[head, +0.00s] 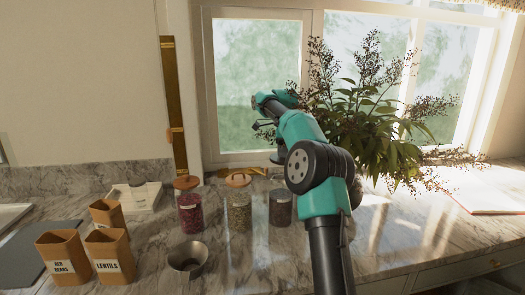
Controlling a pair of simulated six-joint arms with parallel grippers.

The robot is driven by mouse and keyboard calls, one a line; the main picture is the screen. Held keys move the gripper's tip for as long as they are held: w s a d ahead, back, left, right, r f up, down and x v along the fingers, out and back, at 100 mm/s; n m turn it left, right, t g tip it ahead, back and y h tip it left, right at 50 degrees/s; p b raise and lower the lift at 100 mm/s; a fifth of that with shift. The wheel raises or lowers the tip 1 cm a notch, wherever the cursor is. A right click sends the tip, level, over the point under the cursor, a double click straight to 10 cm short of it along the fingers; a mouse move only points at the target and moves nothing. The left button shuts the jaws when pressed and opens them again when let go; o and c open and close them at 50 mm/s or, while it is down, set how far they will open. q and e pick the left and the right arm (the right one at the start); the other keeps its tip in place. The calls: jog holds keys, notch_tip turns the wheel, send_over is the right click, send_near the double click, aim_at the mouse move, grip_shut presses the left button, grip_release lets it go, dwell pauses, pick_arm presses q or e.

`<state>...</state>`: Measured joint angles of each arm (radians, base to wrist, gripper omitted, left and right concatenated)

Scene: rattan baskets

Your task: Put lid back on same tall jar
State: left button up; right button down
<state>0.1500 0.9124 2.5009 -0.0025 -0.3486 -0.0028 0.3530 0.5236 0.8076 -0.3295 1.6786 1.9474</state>
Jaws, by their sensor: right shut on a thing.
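Three glass jars stand in a row on the marble counter. The left jar (190,215) holds dark red contents and has a wooden lid (187,182). The middle jar (238,215) holds greenish-brown contents and has a wooden lid (238,180). The right jar (281,208) holds dark contents and shows no lid on its top; my arm stands close to its right. My right gripper (278,157) is above and behind the right jar, mostly hidden by my own arm. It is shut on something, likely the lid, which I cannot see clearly. My left gripper is not in view.
Several brown canisters (109,255) stand at the front left, near a metal cup (188,258). A white box (137,197) is behind them. A leafy plant (375,125) fills the space behind my arm. The counter right of my arm is mostly clear, with an open book (485,193).

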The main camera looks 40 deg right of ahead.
jog(key=shift+w, duration=0.1)
jog(key=shift+f, duration=0.15)
dwell(0.4)
notch_tip(320, 180, down, 6)
dwell(0.7)
jog(key=shift+f, duration=0.2)
dwell(2.0)
jog(key=shift+c, duration=1.7)
grip_release()
jog(key=shift+r, duration=0.1)
jog(key=shift+r, duration=3.4)
